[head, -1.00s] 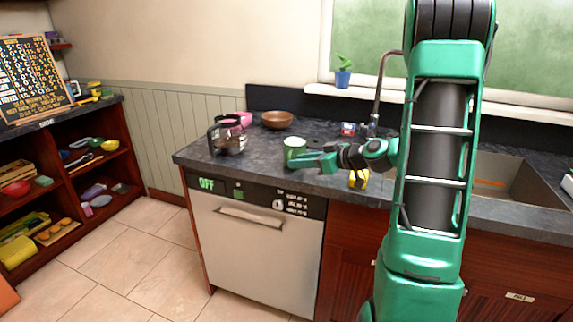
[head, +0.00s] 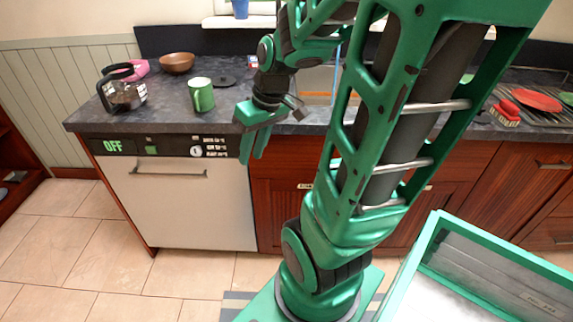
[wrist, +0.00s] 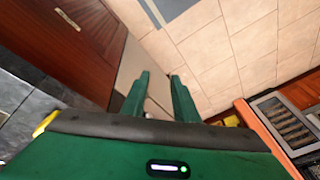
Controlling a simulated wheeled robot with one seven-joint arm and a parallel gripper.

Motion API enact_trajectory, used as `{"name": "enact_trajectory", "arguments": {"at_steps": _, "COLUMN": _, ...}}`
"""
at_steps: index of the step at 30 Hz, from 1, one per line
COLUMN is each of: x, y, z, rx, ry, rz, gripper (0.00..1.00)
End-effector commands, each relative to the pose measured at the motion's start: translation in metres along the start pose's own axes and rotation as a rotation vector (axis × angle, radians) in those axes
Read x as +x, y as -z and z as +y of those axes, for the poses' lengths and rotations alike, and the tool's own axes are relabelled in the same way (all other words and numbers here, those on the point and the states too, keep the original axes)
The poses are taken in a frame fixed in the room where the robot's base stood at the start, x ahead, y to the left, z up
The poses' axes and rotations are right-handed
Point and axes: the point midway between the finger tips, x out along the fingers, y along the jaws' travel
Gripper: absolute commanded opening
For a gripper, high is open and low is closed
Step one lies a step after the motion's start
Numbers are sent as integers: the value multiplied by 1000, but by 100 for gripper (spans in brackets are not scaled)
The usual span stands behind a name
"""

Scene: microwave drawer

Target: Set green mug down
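The green mug (head: 201,94) stands upright on the dark countertop (head: 172,113), above the right part of the white-fronted appliance. My gripper (head: 253,152) is to the right of the mug and apart from it, fingers pointing down in front of the counter's edge. In the wrist view my gripper (wrist: 160,88) shows two green fingers with a gap between them and nothing held. The mug does not show in the wrist view.
A glass coffee pot (head: 122,95), a pink item (head: 137,67) and a brown bowl (head: 177,63) stand left of the mug. A dark flat disc (head: 223,82) lies behind it. The appliance front (head: 180,205) is closed. A red plate (head: 537,100) is at far right.

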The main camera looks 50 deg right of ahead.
Motion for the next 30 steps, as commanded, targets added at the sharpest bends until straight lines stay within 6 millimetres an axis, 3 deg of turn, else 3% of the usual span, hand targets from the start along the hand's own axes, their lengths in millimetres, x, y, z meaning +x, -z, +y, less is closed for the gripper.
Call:
{"name": "enact_trajectory", "arguments": {"at_steps": 3, "x": -21, "y": -48, "z": 1, "rx": 165, "ry": -83, "rz": -98, "gripper": 27}}
{"name": "enact_trajectory", "arguments": {"at_steps": 6, "x": -36, "y": -80, "z": 3, "rx": 297, "ry": -137, "rz": -156, "gripper": 27}}
{"name": "enact_trajectory", "arguments": {"at_steps": 12, "x": -50, "y": -115, "z": 2, "rx": 447, "ry": -191, "rz": -212, "gripper": 27}}
{"name": "enact_trajectory", "arguments": {"at_steps": 28, "x": -51, "y": -118, "z": 3, "rx": 462, "ry": -196, "rz": -217, "gripper": 27}}
{"name": "enact_trajectory", "arguments": {"at_steps": 30, "x": -44, "y": -108, "z": 3, "rx": 463, "ry": -200, "rz": -230, "gripper": 27}}
